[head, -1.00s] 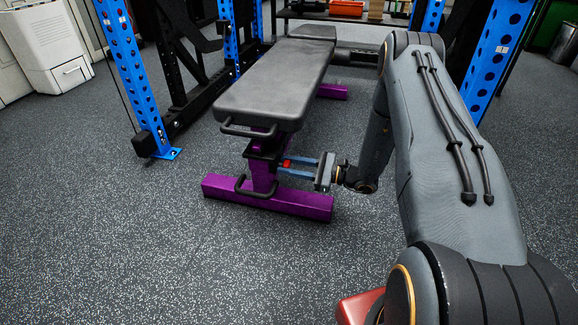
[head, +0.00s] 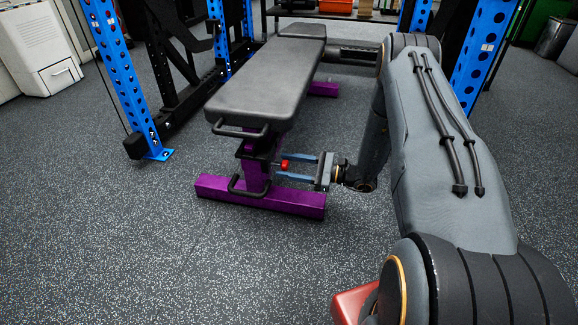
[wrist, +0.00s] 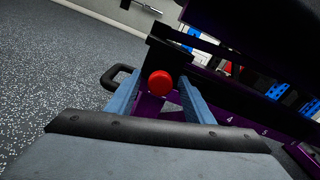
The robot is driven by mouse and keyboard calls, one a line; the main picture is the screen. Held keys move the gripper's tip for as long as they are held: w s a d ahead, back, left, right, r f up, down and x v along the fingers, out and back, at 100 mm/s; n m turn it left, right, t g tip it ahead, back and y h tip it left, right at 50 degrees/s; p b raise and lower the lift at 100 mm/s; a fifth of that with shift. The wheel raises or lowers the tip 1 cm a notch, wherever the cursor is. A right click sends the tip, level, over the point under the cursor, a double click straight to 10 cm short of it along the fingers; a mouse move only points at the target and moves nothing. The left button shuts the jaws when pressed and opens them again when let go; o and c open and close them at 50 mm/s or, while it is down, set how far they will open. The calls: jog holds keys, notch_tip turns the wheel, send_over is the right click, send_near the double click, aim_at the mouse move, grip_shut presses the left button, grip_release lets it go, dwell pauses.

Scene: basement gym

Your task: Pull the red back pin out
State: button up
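The round red knob of a pin (wrist: 160,83) sits between the two blue fingers of my gripper (wrist: 160,98) in the wrist view. In the head view the red knob (head: 284,164) shows beside the bench's purple upright, near the fingertips of my gripper (head: 279,166). The fingers are apart, one on each side of the knob, with visible gaps; I see no clear contact. A second red knob (wrist: 227,68) shows farther back to the right in the wrist view. The pin's shaft is hidden behind its knob.
The black-padded bench (head: 262,88) stands on a purple foot (head: 300,202) with black handles. Blue rack uprights (head: 125,80) stand left and right (head: 484,50). A white cabinet (head: 38,45) is at the far left. The speckled floor in front is clear.

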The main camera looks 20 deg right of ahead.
jog(key=p+v, duration=0.3)
jog(key=v, duration=0.4)
jog(key=shift+s+d, duration=0.2)
jog(key=shift+d, duration=0.15)
